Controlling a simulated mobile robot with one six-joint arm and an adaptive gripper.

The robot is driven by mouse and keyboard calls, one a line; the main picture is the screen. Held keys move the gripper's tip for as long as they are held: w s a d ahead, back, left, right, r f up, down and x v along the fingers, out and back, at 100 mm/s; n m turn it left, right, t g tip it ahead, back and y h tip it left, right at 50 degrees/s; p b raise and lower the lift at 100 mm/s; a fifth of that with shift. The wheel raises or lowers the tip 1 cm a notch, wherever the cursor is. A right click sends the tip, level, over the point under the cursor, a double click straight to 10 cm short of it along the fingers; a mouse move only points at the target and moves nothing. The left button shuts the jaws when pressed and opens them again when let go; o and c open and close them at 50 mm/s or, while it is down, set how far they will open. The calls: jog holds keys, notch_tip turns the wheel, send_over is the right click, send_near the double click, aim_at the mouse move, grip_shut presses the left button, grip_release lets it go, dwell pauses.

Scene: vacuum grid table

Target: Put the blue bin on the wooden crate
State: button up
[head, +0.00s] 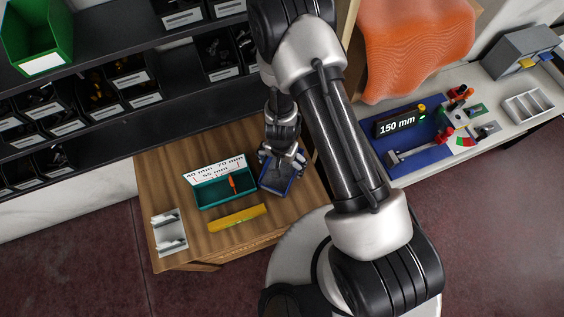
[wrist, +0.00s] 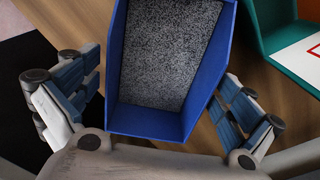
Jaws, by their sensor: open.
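The blue bin (head: 277,184) sits at the right part of a brown wooden top, which I take to be the wooden crate (head: 285,222). In the wrist view the blue bin (wrist: 152,122) has blue walls and a speckled grey inside. My gripper (head: 281,157) is over the bin's far end in the head view and partly hides it. In the wrist view my gripper (wrist: 155,88) is open, with one finger on each side of the bin and gaps showing beside its near end. The bin's underside is hidden.
A teal tray (head: 212,201) with a white label card stands left of the bin. A yellow bar (head: 237,217) and a grey holder (head: 169,233) lie on the wood. Dark shelves with bins (head: 130,80) stand behind. A bench with a blue mat (head: 400,165) is at right.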

jog(key=shift+r, duration=0.15)
notch_tip(320, 180, up, 12)
jog(key=p, duration=1.1)
jog(key=shift+r+p, duration=0.2)
jog(key=shift+p, duration=0.1)
notch_tip(320, 180, up, 27)
jog(key=w+n+t+y, duration=0.2)
jog(key=w+n, duration=0.1)
jog(key=s+d+r+n+t+h, duration=0.1)
jog(key=s+d+r, duration=0.4)
jog(key=s+r, duration=0.3)
jog(key=s+d+r+n+t, duration=0.1)
jog(key=s+d+r, duration=0.4)
jog(key=s+r, duration=0.4)
jog(key=shift+d+r+n+h, duration=0.25)
jog(key=shift+n+h, duration=0.15)
notch_tip(320, 180, down, 4)
jog(key=b, duration=0.4)
